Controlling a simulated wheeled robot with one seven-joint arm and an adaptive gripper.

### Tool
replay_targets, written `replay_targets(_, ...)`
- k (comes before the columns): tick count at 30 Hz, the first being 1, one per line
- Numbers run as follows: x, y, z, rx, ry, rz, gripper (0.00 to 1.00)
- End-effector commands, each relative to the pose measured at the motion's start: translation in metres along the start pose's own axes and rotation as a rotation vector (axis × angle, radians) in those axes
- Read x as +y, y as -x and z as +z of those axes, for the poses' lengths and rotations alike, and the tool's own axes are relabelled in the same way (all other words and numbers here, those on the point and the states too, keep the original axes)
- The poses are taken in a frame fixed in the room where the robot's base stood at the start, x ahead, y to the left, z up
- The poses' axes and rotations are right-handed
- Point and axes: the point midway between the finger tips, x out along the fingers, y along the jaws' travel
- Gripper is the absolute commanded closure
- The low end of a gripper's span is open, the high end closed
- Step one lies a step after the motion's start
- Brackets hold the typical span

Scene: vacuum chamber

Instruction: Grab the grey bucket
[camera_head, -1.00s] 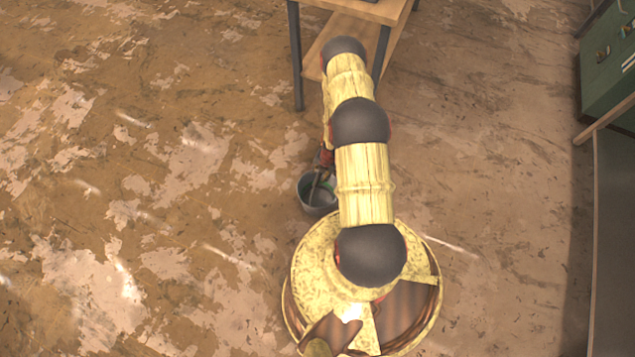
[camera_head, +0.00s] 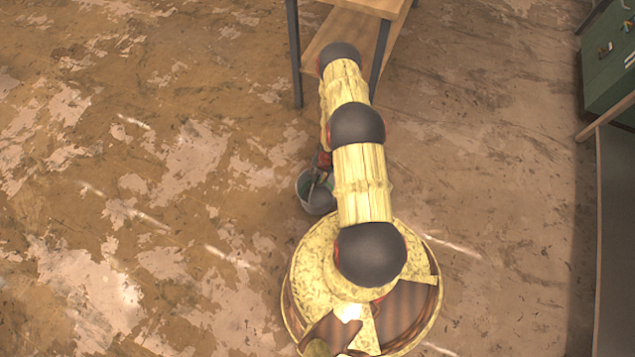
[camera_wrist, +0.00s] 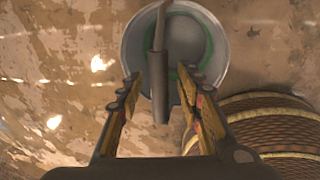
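The grey bucket (camera_head: 317,197) stands on the floor just left of my yellow arm, beside my base, and is partly hidden by the gripper and arm. In the wrist view the bucket (camera_wrist: 133,47) is seen from above as a round grey vessel with a greenish ring inside. A dark rod-like part, perhaps its handle (camera_wrist: 159,75), crosses its middle. My gripper (camera_wrist: 157,82) has its two fingers spread wide, one on each side of this part. I cannot tell whether either finger touches it.
A wooden table with dark legs (camera_head: 297,60) stands beyond my arm at the top. A green cabinet (camera_head: 608,60) and a grey panel (camera_head: 615,230) are along the right side. The worn brown floor (camera_head: 120,200) to the left is clear.

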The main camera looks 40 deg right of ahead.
Motion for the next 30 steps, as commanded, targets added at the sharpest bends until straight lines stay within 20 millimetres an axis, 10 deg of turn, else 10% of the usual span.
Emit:
replay_targets(15, -0.0003, -0.0028, 0.0005, -0.001, 0.000, 0.000, 0.64)
replay_targets(30, -0.0005, -0.0029, 0.0003, 0.000, 0.000, 0.000, 0.92)
